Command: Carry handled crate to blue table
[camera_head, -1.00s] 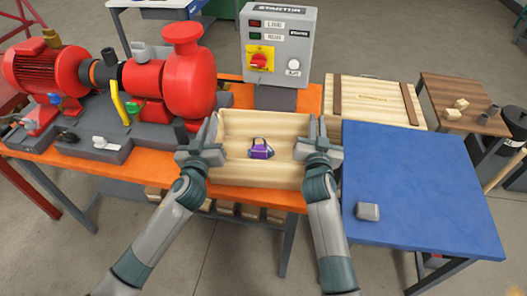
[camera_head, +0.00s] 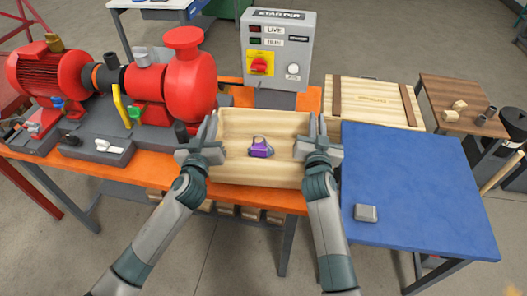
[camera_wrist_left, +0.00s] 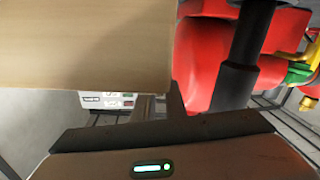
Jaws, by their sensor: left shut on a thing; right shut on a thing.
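The handled crate is an open light-wood box (camera_head: 250,174) in the middle of the head view, with a purple object (camera_head: 261,147) inside. My left gripper (camera_head: 208,143) is shut on its left side and my right gripper (camera_head: 319,143) is shut on its right side. The crate looks level, at the front of the orange bench; I cannot tell whether it touches the bench top. Its pale wood wall (camera_wrist_left: 85,45) fills the upper left of the left wrist view. The blue table (camera_head: 415,185) stands to the right of the crate.
A small grey block (camera_head: 366,213) lies near the blue table's front left; the rest of its top is clear. A red pump (camera_head: 190,85) stands left of the crate, a grey starter box (camera_head: 277,48) behind it. A large wooden crate (camera_head: 372,100) is behind the table.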

